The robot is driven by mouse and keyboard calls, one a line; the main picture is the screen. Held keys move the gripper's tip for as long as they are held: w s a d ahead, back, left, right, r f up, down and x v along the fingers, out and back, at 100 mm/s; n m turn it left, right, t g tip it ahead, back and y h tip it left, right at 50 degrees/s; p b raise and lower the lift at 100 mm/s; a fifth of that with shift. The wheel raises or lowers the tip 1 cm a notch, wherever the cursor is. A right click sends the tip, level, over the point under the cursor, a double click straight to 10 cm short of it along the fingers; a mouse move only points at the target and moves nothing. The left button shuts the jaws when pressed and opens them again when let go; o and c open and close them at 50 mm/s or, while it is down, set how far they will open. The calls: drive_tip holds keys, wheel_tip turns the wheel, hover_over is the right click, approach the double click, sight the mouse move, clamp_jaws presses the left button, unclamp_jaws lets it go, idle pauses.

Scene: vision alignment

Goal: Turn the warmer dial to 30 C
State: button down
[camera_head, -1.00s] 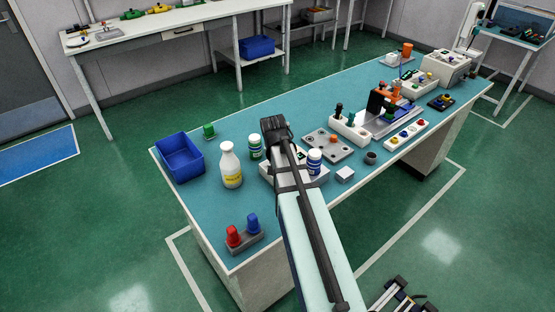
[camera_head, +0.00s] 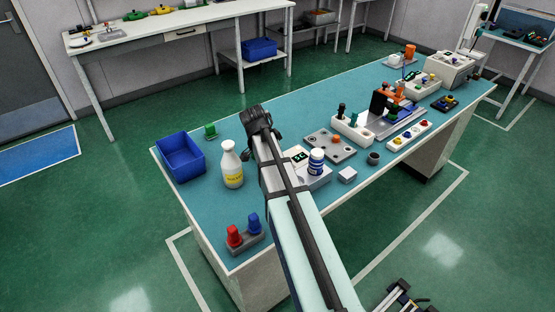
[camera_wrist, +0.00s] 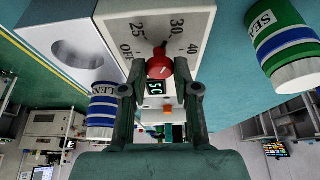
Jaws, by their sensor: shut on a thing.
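The warmer (camera_wrist: 112,25) is a pale box whose face carries the marks OFF, 25, 30 and 40. Its red dial (camera_wrist: 160,67) sits between the fingers of my gripper (camera_wrist: 161,72), which is shut on it. The dial's pointer is directed up near the 30 mark, slightly toward the 25 side. A small dark display (camera_wrist: 156,89) with green digits shows below the dial, partly framed by the fingers. In the head view the warmer (camera_head: 318,182) stands on the teal bench, partly behind my arm. The dial and fingertips are hidden there.
A green-banded SEAL bottle (camera_wrist: 280,45) stands close to the right of the warmer in the wrist view. A blue-banded LENS bottle (camera_wrist: 102,112) is at left, near a grey block (camera_wrist: 75,35) with a round well. A white bottle (camera_head: 231,168) stands left of my arm.

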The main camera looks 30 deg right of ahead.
drive_tip(key=shift+f+m, duration=0.1)
drive_tip(key=shift+m, duration=0.4)
drive_tip(key=c, duration=0.9)
unclamp_jaws()
drive_tip(key=shift+o, duration=0.2)
drive_tip(key=v, duration=1.2)
drive_tip(key=shift+w, duration=0.15)
